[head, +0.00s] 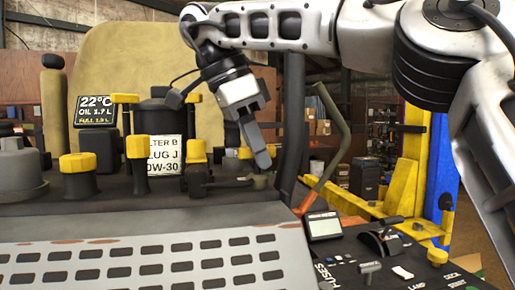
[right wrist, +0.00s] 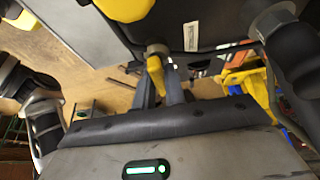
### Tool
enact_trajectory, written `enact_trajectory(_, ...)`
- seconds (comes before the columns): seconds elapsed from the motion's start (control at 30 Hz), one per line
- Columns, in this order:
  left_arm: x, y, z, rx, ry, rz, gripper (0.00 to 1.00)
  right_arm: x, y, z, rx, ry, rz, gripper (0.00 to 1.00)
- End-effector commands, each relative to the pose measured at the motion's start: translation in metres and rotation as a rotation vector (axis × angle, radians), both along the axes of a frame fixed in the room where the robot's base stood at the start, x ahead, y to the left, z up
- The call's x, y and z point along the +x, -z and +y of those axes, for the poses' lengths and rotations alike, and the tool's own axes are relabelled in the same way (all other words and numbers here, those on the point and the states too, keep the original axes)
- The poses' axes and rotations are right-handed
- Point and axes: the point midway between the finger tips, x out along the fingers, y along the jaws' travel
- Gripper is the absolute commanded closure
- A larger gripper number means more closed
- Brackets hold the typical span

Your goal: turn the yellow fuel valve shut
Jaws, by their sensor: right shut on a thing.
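My right gripper (head: 262,158) reaches down from the upper right to the right end of the mower's dark engine deck. In the head view its finger hides most of what it holds; a bit of yellow (head: 245,153) shows just left of it. In the right wrist view the yellow fuel valve (right wrist: 156,70) shows as a small yellow lever under a brass-coloured knob, between the two dark fingers of my right gripper (right wrist: 160,88). The fingers are shut on it. How far the valve is turned cannot be told. My left gripper is not in view.
Several yellow-capped posts stand on the deck, one (head: 195,152) close left of my gripper. A black canister (head: 157,115) with a white label stands behind. A dark upright post (head: 292,115) is close right. A control panel (head: 375,260) lies at lower right, a yellow lift frame (head: 410,165) behind it.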

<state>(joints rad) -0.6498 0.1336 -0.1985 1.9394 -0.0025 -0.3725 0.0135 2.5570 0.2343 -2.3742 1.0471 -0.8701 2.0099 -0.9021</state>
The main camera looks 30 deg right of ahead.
Motion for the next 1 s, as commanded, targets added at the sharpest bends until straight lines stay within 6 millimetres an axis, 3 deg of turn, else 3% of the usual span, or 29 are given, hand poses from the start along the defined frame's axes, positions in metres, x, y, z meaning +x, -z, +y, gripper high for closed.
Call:
enact_trajectory(0.27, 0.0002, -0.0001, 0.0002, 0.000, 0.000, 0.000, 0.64, 0.0000, 0.0001, 0.0002, 0.001, 0.003, 0.000, 1.00)
enact_trajectory(0.3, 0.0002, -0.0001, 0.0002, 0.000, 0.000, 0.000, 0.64, -0.0001, 0.0002, 0.0002, 0.001, 0.003, 0.000, 0.85)
enact_trajectory(0.37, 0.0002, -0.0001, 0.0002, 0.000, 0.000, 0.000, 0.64, 0.0000, 0.0002, 0.0001, 0.001, 0.002, 0.000, 0.69)
enact_trajectory(0.4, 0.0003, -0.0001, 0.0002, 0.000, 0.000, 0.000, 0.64, 0.0000, 0.0002, 0.0001, 0.001, 0.002, 0.000, 0.66)
enact_trajectory(1.0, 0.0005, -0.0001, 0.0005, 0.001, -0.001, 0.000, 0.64, -0.0002, 0.0005, -0.0003, 0.002, -0.036, 0.001, 0.66)
